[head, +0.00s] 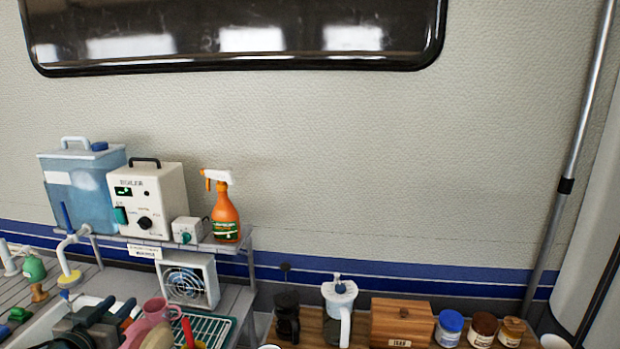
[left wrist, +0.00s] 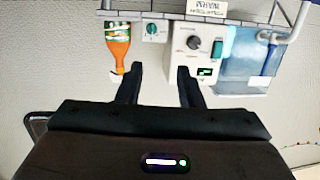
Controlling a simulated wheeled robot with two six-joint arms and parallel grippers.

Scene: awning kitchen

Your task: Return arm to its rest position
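My left gripper (head: 117,307) shows low at the left of the head view, its dark body and two fingers in front of the sink counter. In the left wrist view my left gripper (left wrist: 158,72) has its two black fingers apart, with only the pale wall showing between them. It is open and empty. That view is upside down, with the boiler box and spray bottle beyond the fingertips. My right arm and gripper are not in view.
A shelf holds a blue water tank (head: 80,190), a white boiler (head: 147,200) and an orange spray bottle (head: 225,215). A pink mug (head: 157,312) and green drying rack (head: 212,328) are near my left gripper. A wooden box (head: 402,322) and jars stand right.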

